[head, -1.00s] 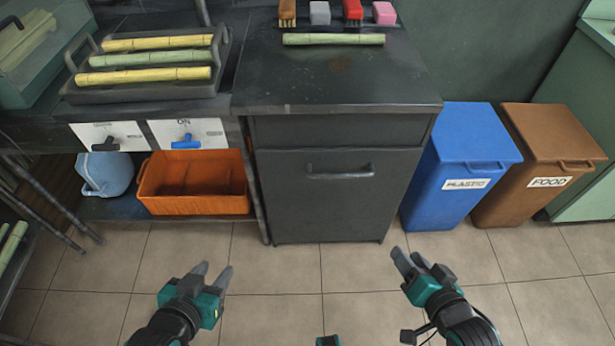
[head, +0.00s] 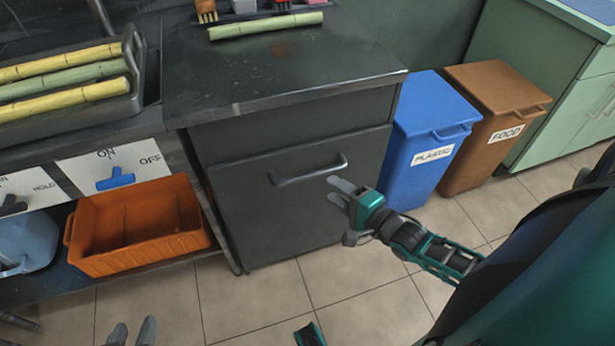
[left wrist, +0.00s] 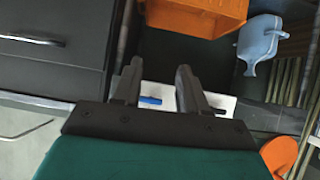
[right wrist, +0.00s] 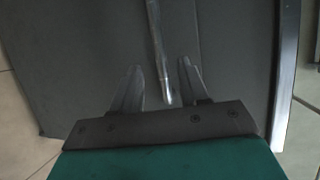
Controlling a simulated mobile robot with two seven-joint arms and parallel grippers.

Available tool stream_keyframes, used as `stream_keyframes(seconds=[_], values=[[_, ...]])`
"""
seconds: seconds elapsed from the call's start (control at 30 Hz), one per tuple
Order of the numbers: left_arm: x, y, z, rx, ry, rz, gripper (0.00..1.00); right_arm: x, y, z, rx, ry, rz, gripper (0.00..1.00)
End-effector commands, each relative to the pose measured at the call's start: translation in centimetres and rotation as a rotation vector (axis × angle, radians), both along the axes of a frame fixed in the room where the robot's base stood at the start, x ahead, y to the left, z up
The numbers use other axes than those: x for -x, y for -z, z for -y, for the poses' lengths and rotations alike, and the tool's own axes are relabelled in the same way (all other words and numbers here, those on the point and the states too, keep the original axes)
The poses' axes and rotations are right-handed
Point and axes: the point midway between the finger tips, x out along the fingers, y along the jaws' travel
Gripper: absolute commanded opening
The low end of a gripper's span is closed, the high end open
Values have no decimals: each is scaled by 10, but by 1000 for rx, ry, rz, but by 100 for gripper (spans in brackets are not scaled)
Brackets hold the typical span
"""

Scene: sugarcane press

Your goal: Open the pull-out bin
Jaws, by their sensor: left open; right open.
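The pull-out bin (head: 298,210) is the dark grey front of the cabinet under the worktop, closed flush in the head view. Its metal bar handle (head: 308,171) runs across its upper part. My right gripper (head: 342,190) is open at the handle's right end. In the right wrist view, the handle (right wrist: 157,45) runs lengthwise between the open fingers (right wrist: 156,80); I cannot tell whether they touch it. My left gripper (head: 132,332) is low at the bottom edge, away from the bin. Its fingers (left wrist: 156,80) are open and empty in the left wrist view.
An orange crate (head: 135,245) sits on the low shelf left of the bin. The blue plastic bin (head: 425,175) and brown food bin (head: 490,155) stand to the right. Tiled floor (head: 350,285) in front is clear. Sugarcane (head: 265,25) lies on the worktop.

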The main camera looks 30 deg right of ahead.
Motion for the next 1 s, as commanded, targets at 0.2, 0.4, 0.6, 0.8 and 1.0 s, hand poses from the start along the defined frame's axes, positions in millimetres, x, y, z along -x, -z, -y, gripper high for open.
stream_keyframes(seconds=[0.2, 0.4, 0.6, 0.8, 1.0], values=[[3, 22, 1, 6, -5, -11, 43, -47, 11, -8, -1, 0, 3, 44], [4, 29, 3, 12, -6, -20, 43, -75, 16, -13, 1, 0, 1, 44], [2, 27, 5, 15, -3, -19, 43, -86, 17, -15, -1, -1, -1, 44], [-2, 20, 6, 17, -1, -3, 43, -87, 17, -15, 0, -1, -2, 44], [-2, 21, 6, 17, 0, -2, 43, -87, 17, -15, 0, -1, -2, 32]])
